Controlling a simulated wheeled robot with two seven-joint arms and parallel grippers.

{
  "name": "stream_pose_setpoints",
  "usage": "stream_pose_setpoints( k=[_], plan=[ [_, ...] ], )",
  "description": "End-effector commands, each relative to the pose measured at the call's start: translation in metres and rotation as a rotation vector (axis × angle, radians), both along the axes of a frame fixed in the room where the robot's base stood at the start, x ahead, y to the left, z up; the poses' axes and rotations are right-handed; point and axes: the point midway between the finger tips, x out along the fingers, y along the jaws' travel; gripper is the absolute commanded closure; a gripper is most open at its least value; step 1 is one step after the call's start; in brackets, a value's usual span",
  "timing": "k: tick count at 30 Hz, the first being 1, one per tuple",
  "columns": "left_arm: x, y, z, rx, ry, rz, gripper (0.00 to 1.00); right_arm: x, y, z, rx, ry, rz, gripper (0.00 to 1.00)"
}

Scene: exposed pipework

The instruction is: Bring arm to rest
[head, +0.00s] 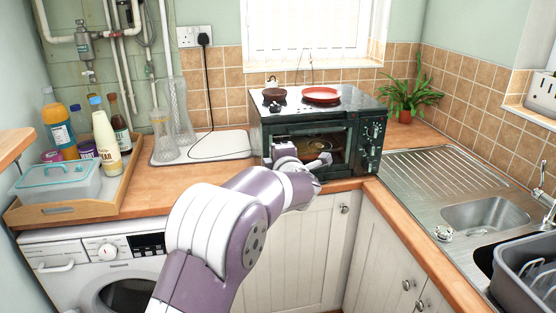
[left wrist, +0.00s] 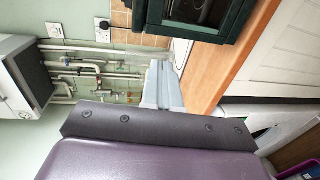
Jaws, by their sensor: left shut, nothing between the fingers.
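My left arm (head: 215,235) rises from the bottom of the head view and bends in front of the oven. Its wrist end is folded close to the oven front, and the fingers are hard to make out there. In the left wrist view my left gripper (left wrist: 163,85) shows as pale grey fingers closed together with nothing between them. It lies near the worktop edge, with the wall pipes beyond. I cannot tell whether it touches anything. My right gripper is not in view.
The dark countertop oven (head: 371,137) carries a red plate (head: 320,95) and a brown bowl (head: 274,94). A wooden tray (head: 60,211) with bottles stands left, above a washing machine (head: 62,255). A sink (head: 490,214) is on the right. Pipework (left wrist: 95,67) runs along the left wall.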

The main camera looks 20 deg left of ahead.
Motion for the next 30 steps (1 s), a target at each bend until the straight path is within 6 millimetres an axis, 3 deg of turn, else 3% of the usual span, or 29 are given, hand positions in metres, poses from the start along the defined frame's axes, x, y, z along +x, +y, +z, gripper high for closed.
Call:
stream_pose_setpoints(
  k=[7, 8, 11, 14, 16, 18, 22, 24, 26, 30],
  plan=[
    [-0.002, -0.010, -0.004, 0.031, 0.042, -0.041, 1.00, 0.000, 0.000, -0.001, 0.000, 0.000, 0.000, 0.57],
    [0.001, -0.018, -0.010, 0.064, 0.085, -0.096, 1.00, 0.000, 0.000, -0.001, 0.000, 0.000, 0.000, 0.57],
    [-0.008, -0.058, -0.062, 0.242, 0.341, -0.381, 1.00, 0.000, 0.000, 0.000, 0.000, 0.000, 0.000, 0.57],
    [-0.071, -0.103, -0.115, 0.492, 0.693, -0.803, 1.00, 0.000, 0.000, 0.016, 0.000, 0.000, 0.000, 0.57],
    [-0.135, -0.118, -0.144, 0.630, 0.908, -1.075, 1.00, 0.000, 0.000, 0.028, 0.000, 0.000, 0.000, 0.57],
    [-0.202, -0.121, -0.161, 0.733, 1.087, -1.304, 1.00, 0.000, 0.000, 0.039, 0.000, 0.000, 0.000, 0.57],
    [-0.302, -0.109, -0.166, 0.842, 1.319, -1.600, 1.00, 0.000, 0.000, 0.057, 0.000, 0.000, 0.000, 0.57],
    [-0.337, -0.102, -0.160, 0.870, 1.390, -1.679, 1.00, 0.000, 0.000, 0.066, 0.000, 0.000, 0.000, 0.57],
    [-0.355, -0.097, -0.149, 0.891, 1.412, -1.697, 1.00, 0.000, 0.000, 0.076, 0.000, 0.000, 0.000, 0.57],
    [-0.352, -0.096, -0.140, 0.899, 1.395, -1.675, 1.00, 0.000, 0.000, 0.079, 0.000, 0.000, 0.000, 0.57]
  ],
)
